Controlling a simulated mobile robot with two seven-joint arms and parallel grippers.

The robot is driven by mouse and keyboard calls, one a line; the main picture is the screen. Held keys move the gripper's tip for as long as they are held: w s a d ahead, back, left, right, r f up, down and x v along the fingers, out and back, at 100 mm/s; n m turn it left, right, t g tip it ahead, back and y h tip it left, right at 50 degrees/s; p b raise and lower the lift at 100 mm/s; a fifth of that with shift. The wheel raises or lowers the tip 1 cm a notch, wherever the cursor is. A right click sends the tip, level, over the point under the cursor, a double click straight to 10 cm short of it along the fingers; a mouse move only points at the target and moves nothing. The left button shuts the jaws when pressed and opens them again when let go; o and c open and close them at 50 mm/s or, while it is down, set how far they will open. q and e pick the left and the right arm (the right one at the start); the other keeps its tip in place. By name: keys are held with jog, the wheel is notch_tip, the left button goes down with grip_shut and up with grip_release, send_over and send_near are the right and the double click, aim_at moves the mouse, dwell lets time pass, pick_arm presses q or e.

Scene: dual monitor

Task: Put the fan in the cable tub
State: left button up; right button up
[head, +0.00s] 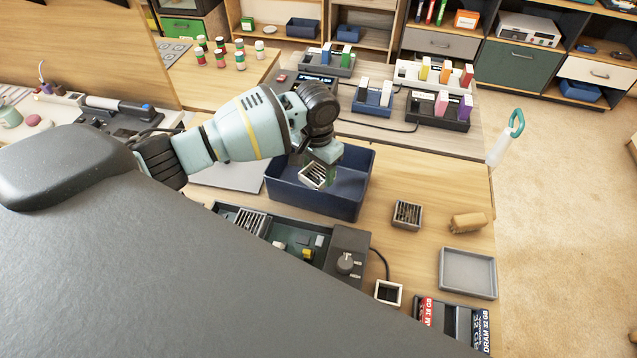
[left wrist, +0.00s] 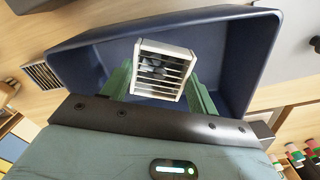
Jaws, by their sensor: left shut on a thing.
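The fan (head: 311,177) is a small white box with dark slats. It also shows in the left wrist view (left wrist: 162,72), between the two green fingers. My left gripper (head: 322,165) is shut on it. The cable tub (head: 312,203) is a dark blue open bin on the wooden desk. In the left wrist view the tub (left wrist: 82,62) lies behind the fan, which hangs over its opening. I cannot tell how far the fan is above the tub floor. My right gripper is not in view.
A second slatted box (head: 407,215) and a tan roll (head: 468,222) lie right of the tub. A grey tray (head: 467,273) is at the desk's right edge. An open computer case (head: 291,236) sits in front of the tub. Card holders (head: 438,109) stand behind.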

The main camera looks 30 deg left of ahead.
aim_at(317, 184)
pick_arm(q)
notch_tip(317, 184, down, 6)
jog(key=shift+r+b, duration=0.1)
jog(key=shift+b, duration=0.3)
jog(key=shift+f, duration=0.2)
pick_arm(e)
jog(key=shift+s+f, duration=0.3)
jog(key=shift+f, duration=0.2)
pick_arm(q)
jog(key=shift+f, duration=0.15)
jog(key=o, duration=1)
